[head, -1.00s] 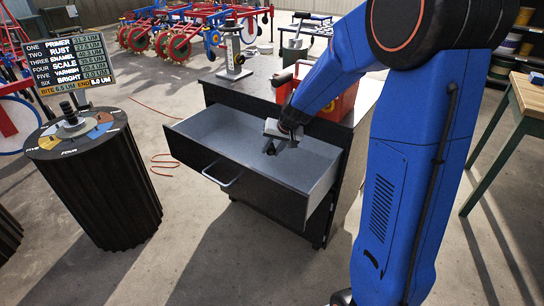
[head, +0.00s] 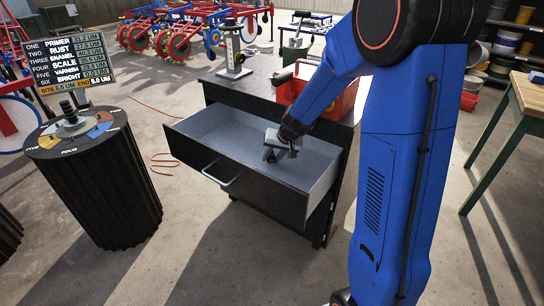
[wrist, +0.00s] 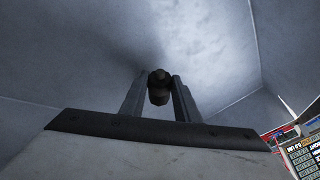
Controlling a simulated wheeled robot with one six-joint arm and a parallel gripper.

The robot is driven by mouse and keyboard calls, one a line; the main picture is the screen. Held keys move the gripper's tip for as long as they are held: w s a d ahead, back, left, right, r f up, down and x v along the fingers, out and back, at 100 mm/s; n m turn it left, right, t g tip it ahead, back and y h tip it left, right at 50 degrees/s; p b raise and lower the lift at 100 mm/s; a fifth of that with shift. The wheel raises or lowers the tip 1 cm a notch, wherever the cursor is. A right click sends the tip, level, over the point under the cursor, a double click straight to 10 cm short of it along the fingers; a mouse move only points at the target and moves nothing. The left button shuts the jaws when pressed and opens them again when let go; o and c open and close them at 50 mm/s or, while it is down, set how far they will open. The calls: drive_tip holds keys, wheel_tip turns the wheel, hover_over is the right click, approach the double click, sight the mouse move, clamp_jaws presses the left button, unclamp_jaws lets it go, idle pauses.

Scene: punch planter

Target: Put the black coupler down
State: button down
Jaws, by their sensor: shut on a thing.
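My gripper (head: 272,156) is inside the open grey-lined drawer (head: 215,138), low over its floor toward the right end. In the wrist view my gripper (wrist: 160,98) has its two fingers closed on the sides of the small dark coupler (wrist: 159,87). The coupler sits between the fingertips with the drawer's grey lining beyond it. I cannot tell whether the coupler touches the drawer floor. In the head view the coupler is too small and dark to make out apart from the fingers.
The drawer belongs to a black cabinet (head: 268,78). A red toolbox (head: 290,88) and a stand (head: 234,55) are on its top. A dark fluted pedestal (head: 98,185) stands to the left. A workbench (head: 528,95) is at the right. The drawer floor around my gripper looks clear.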

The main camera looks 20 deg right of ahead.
drive_tip(key=shift+f, duration=0.1)
drive_tip(key=c, duration=1.3)
unclamp_jaws()
drive_tip(key=shift+c, duration=0.2)
drive_tip(key=shift+r, duration=0.55)
drive_tip(key=v, duration=1.1)
drive_tip(key=s+a+r+n, duration=0.1)
drive_tip(key=s+r, duration=0.2)
drive_tip(key=s, duration=0.5)
drive_tip(key=s+a+r+n, duration=0.1)
drive_tip(key=s+r, duration=0.3)
drive_tip(key=s, duration=0.4)
drive_tip(key=s+d+n+h, duration=0.1)
drive_tip(key=s+d+h, duration=0.1)
drive_tip(key=s, duration=1.6)
drive_tip(key=shift+f+n, duration=0.2)
drive_tip(key=shift+n, duration=0.1)
